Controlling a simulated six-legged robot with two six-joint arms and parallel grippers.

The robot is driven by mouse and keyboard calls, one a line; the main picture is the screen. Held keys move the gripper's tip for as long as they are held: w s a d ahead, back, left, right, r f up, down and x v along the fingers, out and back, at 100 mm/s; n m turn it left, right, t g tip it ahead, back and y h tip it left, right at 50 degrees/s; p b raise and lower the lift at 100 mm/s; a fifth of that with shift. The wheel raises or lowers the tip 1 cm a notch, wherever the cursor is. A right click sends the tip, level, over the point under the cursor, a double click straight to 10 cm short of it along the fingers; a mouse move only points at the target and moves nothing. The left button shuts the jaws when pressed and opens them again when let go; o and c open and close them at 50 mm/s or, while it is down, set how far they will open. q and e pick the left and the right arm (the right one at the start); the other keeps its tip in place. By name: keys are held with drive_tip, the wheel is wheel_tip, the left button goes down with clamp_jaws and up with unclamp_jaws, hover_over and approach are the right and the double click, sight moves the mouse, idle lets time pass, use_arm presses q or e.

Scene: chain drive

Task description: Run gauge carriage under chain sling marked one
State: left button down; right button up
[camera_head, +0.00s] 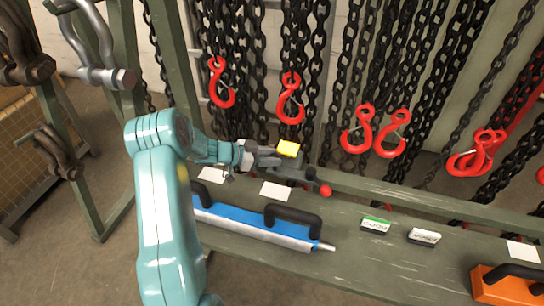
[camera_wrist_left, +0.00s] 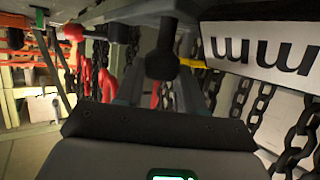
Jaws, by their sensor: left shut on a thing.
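The gauge carriage (camera_head: 300,173) is a dark piece with a yellow block (camera_head: 289,148) on top and a red knob at its right end. It is at the back edge of the green bench, in front of the hanging chains. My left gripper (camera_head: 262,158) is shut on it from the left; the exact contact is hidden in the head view. The left wrist view shows a black ball knob (camera_wrist_left: 162,66) between the fingers and a white "mm" plate (camera_wrist_left: 268,45) at the right. Chain slings (camera_head: 303,45) with red hooks hang behind. I cannot read which is marked one.
White cards (camera_head: 275,191) lie on the bench, too small to read. A blue tool with black handles (camera_head: 255,228) lies in front of the carriage. Two small boxes (camera_head: 375,225) and an orange tool (camera_head: 508,287) are to the right. Shackles hang on a rack at the left.

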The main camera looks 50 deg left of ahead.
use_arm(q)
drive_tip(key=c, duration=0.7)
unclamp_jaws()
drive_tip(key=v, duration=1.6)
drive_tip(key=shift+s+a, duration=0.1)
drive_tip(key=shift+s, duration=0.05)
